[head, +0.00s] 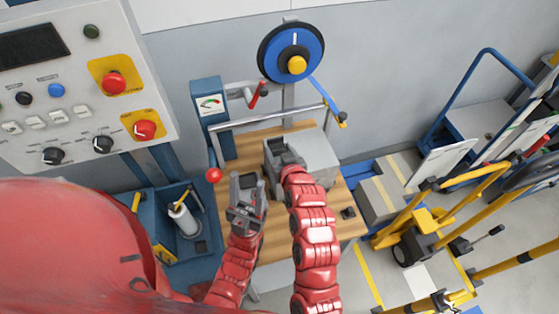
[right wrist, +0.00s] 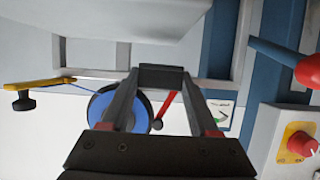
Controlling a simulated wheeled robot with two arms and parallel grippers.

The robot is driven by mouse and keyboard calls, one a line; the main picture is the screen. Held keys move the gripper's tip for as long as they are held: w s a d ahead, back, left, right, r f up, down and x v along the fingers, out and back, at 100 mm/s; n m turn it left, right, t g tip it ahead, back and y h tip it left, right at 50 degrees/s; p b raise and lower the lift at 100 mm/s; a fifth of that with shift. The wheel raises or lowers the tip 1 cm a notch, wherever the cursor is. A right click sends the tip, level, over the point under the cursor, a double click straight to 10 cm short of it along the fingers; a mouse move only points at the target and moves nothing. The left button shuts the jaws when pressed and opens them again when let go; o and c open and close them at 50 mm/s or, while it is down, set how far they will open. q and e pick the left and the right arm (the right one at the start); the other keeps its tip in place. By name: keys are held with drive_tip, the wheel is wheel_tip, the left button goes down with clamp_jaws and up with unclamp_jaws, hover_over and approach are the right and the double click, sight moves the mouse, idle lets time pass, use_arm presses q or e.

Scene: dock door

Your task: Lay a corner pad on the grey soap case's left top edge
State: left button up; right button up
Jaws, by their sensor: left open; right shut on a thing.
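The grey soap case (head: 320,156) stands on the wooden table top (head: 238,160). Its pale side fills the top of the right wrist view (right wrist: 110,18). My right gripper (head: 272,147) is at the case's left top edge. It is shut on a dark corner pad, which shows between its fingertips in the right wrist view (right wrist: 161,77). The pad is close to the case's edge; I cannot tell whether it touches. My left gripper (head: 244,181) is open and empty, left of the case and nearer to me.
A blue strap reel (head: 281,62) and a horizontal bar (head: 265,118) stand behind the table. A red-knobbed lever (head: 213,174) is at its left edge. A small black piece (head: 348,213) lies at the table's front right. A control panel (head: 70,85) is at upper left.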

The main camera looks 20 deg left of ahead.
sight(279, 158)
wheel_tip(279, 158, down, 4)
drive_tip(key=shift+w+r+b, duration=0.1)
drive_tip(key=shift+r+b, duration=0.05)
drive_tip(key=shift+b, duration=0.55)
drive_tip(key=shift+r, duration=0.1)
drive_tip(key=o, duration=1.3)
drive_tip(key=shift+o, duration=0.2)
